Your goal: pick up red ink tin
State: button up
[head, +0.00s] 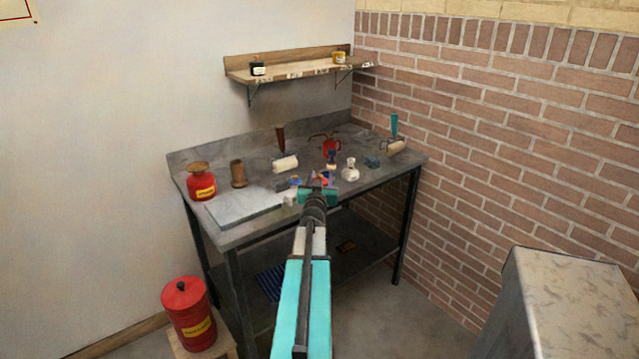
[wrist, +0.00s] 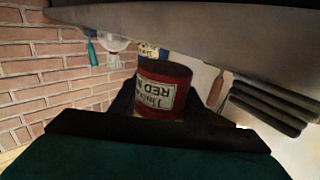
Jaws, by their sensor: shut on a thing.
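The red ink tin is a small dark red can (wrist: 172,93) with a cream label that reads RED. In the wrist view it sits in the middle, its lettering upside down in that picture. My gripper (wrist: 160,112) is shut on it, with dark finger parts at both sides of the tin. In the head view my gripper (head: 318,184) is over the front of the grey workbench (head: 245,236). There the arm and gripper largely hide the tin, and I cannot tell its gap from the bench top.
A shelf (head: 300,70) hangs above. A brick wall (head: 500,150) bounds the right side.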

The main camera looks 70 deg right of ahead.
jog(key=shift+r+p, duration=0.3)
jog(key=shift+r, duration=0.45)
jog(key=shift+s+a+r, duration=0.1)
jog(key=shift+a, duration=0.15)
jog(key=s+r+p+v, duration=0.1)
jog(key=p+v, duration=0.5)
jog(key=v, duration=0.4)
jog(key=shift+s+p, duration=0.35)
jog(key=p, duration=0.3)
jog(key=shift+s+a+r, duration=0.15)
jog(key=shift+s+a, duration=0.05)
jog(key=shift+a, duration=0.05)
jog(key=p, duration=0.3)
jog(key=shift+s+a, duration=0.1)
jog(key=shift+a, duration=0.25)
